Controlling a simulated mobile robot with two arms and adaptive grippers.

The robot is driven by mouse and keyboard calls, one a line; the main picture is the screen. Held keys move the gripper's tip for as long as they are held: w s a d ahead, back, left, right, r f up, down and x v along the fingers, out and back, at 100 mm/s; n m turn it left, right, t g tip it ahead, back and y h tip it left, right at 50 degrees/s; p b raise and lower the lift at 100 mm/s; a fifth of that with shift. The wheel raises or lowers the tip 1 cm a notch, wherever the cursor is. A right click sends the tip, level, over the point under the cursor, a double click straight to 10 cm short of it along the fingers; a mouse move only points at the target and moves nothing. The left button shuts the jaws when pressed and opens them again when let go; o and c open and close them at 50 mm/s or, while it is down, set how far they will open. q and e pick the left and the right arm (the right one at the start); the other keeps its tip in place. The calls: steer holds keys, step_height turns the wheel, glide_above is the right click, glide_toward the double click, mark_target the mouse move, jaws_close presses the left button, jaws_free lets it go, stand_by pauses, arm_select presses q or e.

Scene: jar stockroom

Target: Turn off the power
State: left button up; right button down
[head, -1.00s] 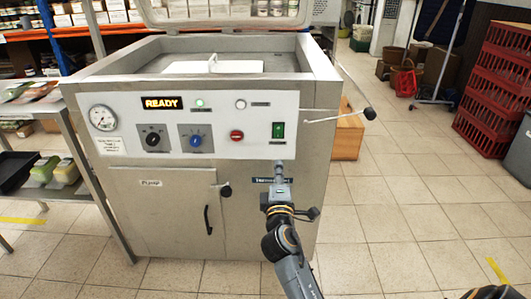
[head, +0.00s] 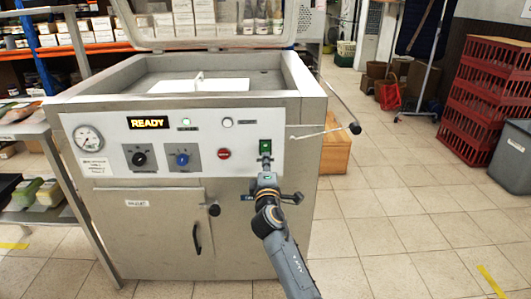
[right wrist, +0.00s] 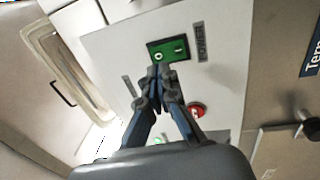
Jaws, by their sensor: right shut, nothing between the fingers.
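The green power switch (head: 265,146) sits at the right end of the machine's white control panel. In the right wrist view the switch (right wrist: 168,50) shows O and I marks, with a POWER label (right wrist: 199,42) beside it. My right gripper (head: 265,162) is shut and empty, its tips at the lower edge of the switch. In the right wrist view the closed fingertips (right wrist: 160,70) lie right at the switch near its O side; I cannot tell whether they touch. My left gripper is out of view.
The panel also holds a gauge (head: 88,138), a black knob (head: 139,158), a blue knob (head: 182,159) and a red button (head: 224,154). A lever with a black ball (head: 355,128) sticks out at the right. The machine's lid (head: 210,44) stands open.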

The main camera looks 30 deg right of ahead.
mark_target(265, 145)
steer(key=x, duration=0.3)
steer(key=shift+w+d, duration=0.3)
steer(key=shift+w, duration=0.2)
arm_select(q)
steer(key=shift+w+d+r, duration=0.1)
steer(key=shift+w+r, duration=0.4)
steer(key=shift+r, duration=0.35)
arm_select(e)
steer(key=shift+r, duration=0.1)
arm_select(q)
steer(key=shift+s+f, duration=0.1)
arm_select(e)
steer(key=shift+w+d+r, duration=0.1)
steer(key=shift+w+r, duration=0.1)
